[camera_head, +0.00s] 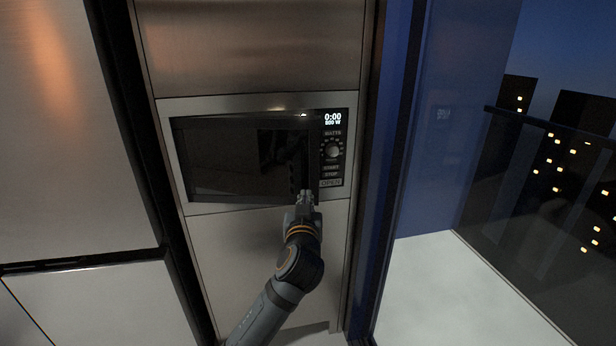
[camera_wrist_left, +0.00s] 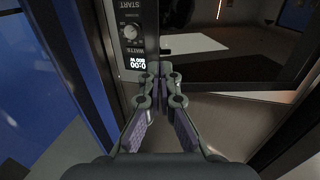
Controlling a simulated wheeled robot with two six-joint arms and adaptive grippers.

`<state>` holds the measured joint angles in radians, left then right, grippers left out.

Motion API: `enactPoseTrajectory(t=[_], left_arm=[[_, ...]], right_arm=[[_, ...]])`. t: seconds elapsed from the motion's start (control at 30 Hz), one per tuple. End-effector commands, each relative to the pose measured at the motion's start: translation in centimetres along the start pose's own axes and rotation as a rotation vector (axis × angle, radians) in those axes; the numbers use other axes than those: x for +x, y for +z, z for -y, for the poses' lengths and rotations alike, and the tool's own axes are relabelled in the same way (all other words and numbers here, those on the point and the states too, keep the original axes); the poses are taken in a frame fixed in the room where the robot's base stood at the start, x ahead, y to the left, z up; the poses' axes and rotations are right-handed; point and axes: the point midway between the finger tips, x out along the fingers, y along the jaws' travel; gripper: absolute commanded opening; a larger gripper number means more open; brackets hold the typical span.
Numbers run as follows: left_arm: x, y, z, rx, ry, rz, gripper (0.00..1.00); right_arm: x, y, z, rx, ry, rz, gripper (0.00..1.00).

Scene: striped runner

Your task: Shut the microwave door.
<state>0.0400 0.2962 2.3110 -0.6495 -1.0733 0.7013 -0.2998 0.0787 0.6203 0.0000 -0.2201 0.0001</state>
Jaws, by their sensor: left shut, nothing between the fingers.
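The microwave (camera_head: 252,101) is built into a steel cabinet in the head view. Its dark glass door (camera_head: 240,155) looks flush or almost flush with the frame; I cannot tell whether a small gap is left. The door (camera_wrist_left: 235,50) also shows in the left wrist view, with reflections on it. My left gripper (camera_head: 306,196) is shut and empty. It is at the door's lower right corner, beside the control panel (camera_head: 333,150). In the left wrist view, the closed fingertips (camera_wrist_left: 159,72) point at the seam between door and panel. Contact is unclear. My right gripper is out of view.
Steel cabinet panels surround the microwave above, below (camera_head: 255,255) and to the left (camera_head: 70,150). A blue wall edge (camera_head: 395,150) stands close on the right. Beyond it are a pale floor (camera_head: 440,290) and a dark railing with lit buildings. The space before the microwave looks clear.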

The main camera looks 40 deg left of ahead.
Motion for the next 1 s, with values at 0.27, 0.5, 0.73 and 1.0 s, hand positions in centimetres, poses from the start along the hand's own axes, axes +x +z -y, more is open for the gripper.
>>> enactPoseTrajectory(t=[0.27,0.5,0.73,1.0], left_arm=[[4.5,-0.3,0.0,0.007,0.000,0.000,0.00],[9.6,-0.2,0.0,0.004,0.000,0.002,0.00],[13.0,-0.1,-0.1,0.004,0.001,0.003,0.00],[13.9,0.1,-0.1,0.003,0.003,0.002,0.00]], right_arm=[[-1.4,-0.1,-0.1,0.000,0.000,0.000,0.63],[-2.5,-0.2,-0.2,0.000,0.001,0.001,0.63],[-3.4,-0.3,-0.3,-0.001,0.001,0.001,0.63],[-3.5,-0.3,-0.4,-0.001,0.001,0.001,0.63]])
